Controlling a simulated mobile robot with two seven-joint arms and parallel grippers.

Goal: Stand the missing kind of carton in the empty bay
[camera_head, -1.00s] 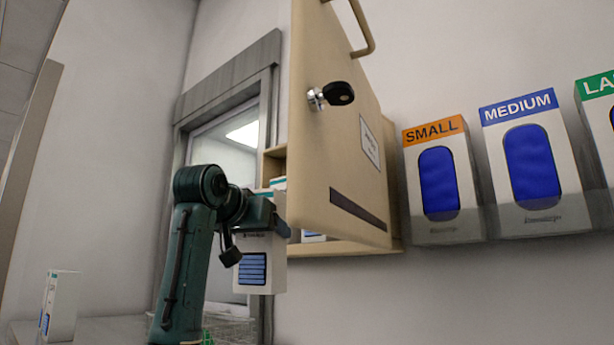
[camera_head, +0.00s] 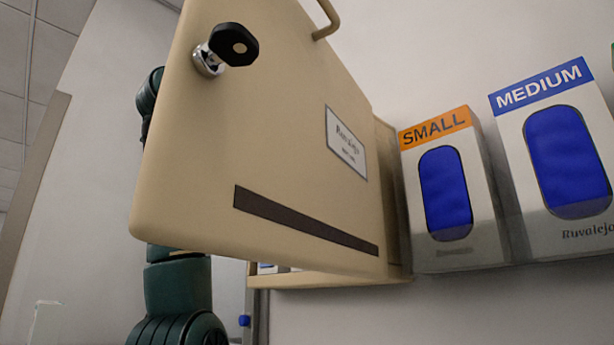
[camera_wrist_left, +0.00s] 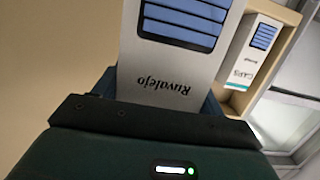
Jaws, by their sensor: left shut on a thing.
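A white carton (camera_wrist_left: 165,72) with blue stripes and "Ruvalejo" lettering is held in my left gripper (camera_wrist_left: 160,95), which is shut on it in the left wrist view. Another white carton (camera_wrist_left: 251,55), lettered "CAPS" with a blue striped panel, stands in the tan cabinet (camera_wrist_left: 287,14) to the right of the held one. In the head view the open cabinet door (camera_head: 255,130) hides my left gripper, the held carton and most of the cabinet (camera_head: 335,281). The empty bay is not clearly seen. My right gripper is not in view.
Glove boxes marked SMALL (camera_head: 445,195) and MEDIUM (camera_head: 560,160) hang on the wall at right. A pale box (camera_head: 45,322) shows faintly at lower left.

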